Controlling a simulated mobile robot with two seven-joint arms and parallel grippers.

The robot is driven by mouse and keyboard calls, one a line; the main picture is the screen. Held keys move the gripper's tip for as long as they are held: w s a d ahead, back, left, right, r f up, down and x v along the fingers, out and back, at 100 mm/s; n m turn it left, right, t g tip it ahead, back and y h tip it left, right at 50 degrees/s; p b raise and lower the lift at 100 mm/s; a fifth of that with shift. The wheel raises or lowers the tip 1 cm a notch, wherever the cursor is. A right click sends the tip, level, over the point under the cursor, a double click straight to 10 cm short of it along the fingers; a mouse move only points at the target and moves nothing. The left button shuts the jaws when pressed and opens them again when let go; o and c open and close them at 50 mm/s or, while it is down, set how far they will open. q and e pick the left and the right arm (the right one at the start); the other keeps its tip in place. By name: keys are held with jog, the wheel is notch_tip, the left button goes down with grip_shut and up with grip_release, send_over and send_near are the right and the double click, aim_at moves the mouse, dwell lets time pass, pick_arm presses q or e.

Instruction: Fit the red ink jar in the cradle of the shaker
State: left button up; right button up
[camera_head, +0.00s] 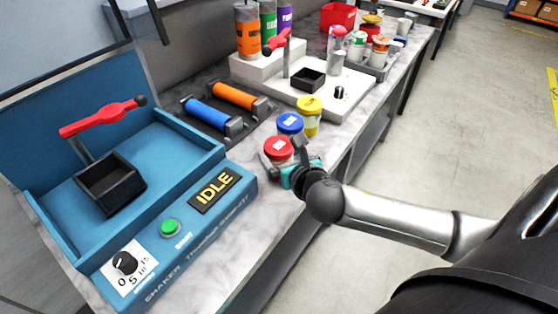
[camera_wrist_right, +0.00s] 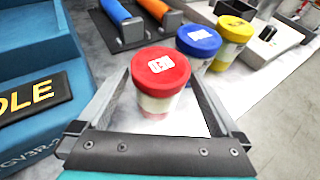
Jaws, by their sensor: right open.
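The red ink jar (camera_head: 278,149) stands upright on the marble bench, to the right of the shaker. It has a red lid with a white label. My right gripper (camera_head: 281,165) is at the jar, and in the wrist view the open fingers (camera_wrist_right: 165,105) lie on either side of the red ink jar (camera_wrist_right: 158,85), with gaps visible beside it. The blue shaker (camera_head: 230,205) shows IDLE on its display. Its black cradle (camera_head: 110,183) is an empty square box under a raised red clamp lever (camera_head: 103,117). My left gripper is not in view.
A blue-lidded jar (camera_head: 290,123) and a yellow-lidded jar (camera_head: 309,115) stand just behind the red one. Blue and orange rollers (camera_head: 232,96) lie behind the shaker. A white station (camera_head: 345,92) with another black cradle (camera_head: 308,79) stands farther back.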

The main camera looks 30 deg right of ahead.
jog(key=shift+x, duration=1.35)
jog(key=shift+s, duration=0.1)
jog(key=shift+c, duration=0.2)
jog(key=c, duration=1.5)
grip_shut()
